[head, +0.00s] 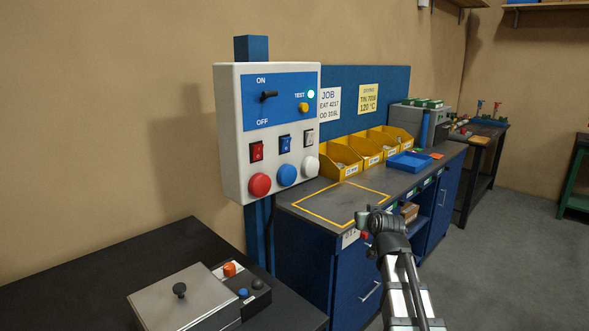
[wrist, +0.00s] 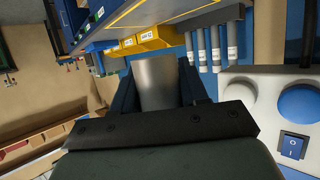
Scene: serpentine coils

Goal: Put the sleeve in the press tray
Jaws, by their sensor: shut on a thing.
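My gripper (head: 372,222) is in front of the blue workbench, near its front edge. In the wrist view, my gripper (wrist: 160,88) is shut on a plain grey metal sleeve (wrist: 157,80), with a dark finger on each side of it. In the head view I cannot make out the sleeve clearly. A shallow blue tray (head: 408,162) lies on the bench beyond my gripper, right of the yellow bins. It looks empty, and I cannot tell from a label whether it is the press tray.
The bench top (head: 318,188) has a yellow taped rectangle and is clear there. Yellow bins (head: 343,165) line its back. A white control box (head: 228,140) with buttons and switches stands left of my gripper. A lidded metal box (head: 180,305) sits on the dark table in front.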

